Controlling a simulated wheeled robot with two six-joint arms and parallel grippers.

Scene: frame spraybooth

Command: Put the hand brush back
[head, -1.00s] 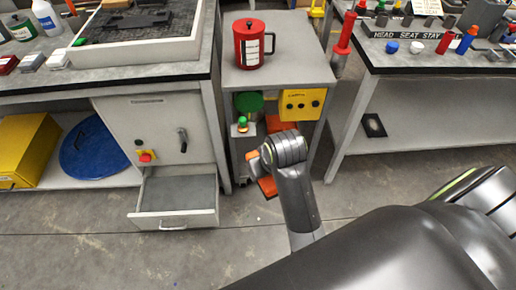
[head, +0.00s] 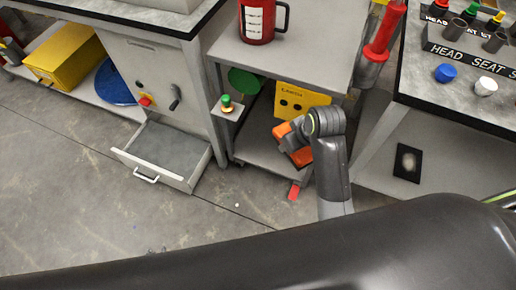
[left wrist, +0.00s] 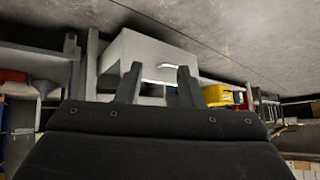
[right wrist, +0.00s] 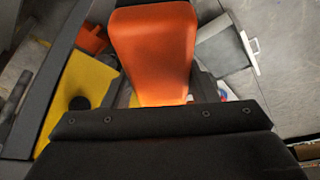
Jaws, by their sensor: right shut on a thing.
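An orange piece, which I take for the hand brush (head: 282,130), is in my right gripper (head: 295,136) in the head view, in front of the cart's lower shelf. In the right wrist view the orange brush (right wrist: 155,48) stands broad and upright between the fingers; its bristles are not visible. My right gripper (right wrist: 160,95) is shut on it. My left gripper (left wrist: 157,85) is open and empty, its fingers apart, facing the grey cabinet. In the head view only what look like its fingertips (head: 157,250) show above my dark arm.
The grey cart (head: 290,62) carries a red mug (head: 257,18) on top and a yellow box (head: 300,100) below. A drawer (head: 165,150) stands open at left. A red piece (head: 294,190) is by the cart's foot.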

